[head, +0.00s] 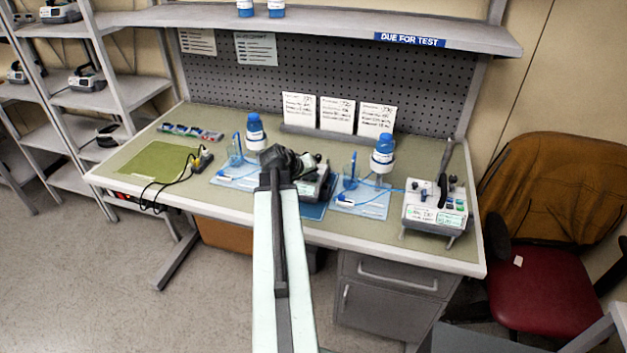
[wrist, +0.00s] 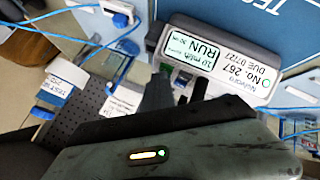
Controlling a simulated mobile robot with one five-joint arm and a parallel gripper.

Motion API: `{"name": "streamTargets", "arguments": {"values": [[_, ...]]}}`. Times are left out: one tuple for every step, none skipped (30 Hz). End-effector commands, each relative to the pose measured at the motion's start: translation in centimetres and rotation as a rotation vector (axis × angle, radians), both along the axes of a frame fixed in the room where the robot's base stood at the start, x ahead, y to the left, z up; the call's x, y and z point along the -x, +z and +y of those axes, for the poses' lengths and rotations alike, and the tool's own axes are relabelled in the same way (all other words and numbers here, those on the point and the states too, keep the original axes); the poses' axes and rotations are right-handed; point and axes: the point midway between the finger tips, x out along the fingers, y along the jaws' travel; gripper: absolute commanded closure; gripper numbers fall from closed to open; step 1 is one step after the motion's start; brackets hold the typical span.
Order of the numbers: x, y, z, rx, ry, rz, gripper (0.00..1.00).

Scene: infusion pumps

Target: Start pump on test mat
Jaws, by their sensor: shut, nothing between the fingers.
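A white and grey pump (head: 316,187) stands on the blue test mat (head: 313,211) at the middle of the bench, partly hidden by my arm. In the wrist view the pump (wrist: 262,90) appears turned round; its pale green screen (wrist: 193,45) reads RUN and its label reads No. 267, DUE 07/27. A green button and a blue button (wrist: 180,77) show beside the screen. My gripper (head: 287,160) is over the pump's left side. In the wrist view my gripper's dark tip (wrist: 158,90) is shut and empty, close to the green button; contact cannot be told.
A second pump (head: 435,207) stands at the bench's right end. A red chair (head: 540,290) is right of the bench.

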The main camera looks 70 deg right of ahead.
Motion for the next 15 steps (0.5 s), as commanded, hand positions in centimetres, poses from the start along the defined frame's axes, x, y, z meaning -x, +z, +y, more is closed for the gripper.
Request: {"name": "streamTargets", "arguments": {"values": [[0.0, 0.6, 0.0, 0.0, 0.0, 0.0, 1.0], [0.0, 0.8, 0.0, 0.0, 0.0, 0.0, 1.0], [0.0, 1.0, 0.0, 0.0, 0.0, 0.0, 1.0], [0.0, 1.2, 0.0, 0.0, 0.0, 0.0, 1.0], [0.0, 1.4, 0.0, 0.0, 0.0, 0.0, 1.0], [0.0, 1.5, 0.0, 0.0, 0.0, 0.0, 1.0], [0.0, 1.6, 0.0, 0.0, 0.0, 0.0, 1.0], [0.0, 1.6, 0.0, 0.0, 0.0, 0.0, 1.0], [0.0, 1.5, 0.0, 0.0, 0.0, 0.0, 1.0], [0.0, 1.5, 0.0, 0.0, 0.0, 0.0, 1.0], [0.0, 1.5, 0.0, 0.0, 0.0, 0.0, 1.0], [0.0, 1.4, 0.0, 0.0, 0.0, 0.0, 1.0], [0.0, 1.4, 0.0, 0.0, 0.0, 0.0, 1.0], [0.0, 1.4, 0.0, 0.0, 0.0, 0.0, 1.0], [-0.1, 1.4, 0.0, 0.0, 0.0, 0.0, 1.0]]}}
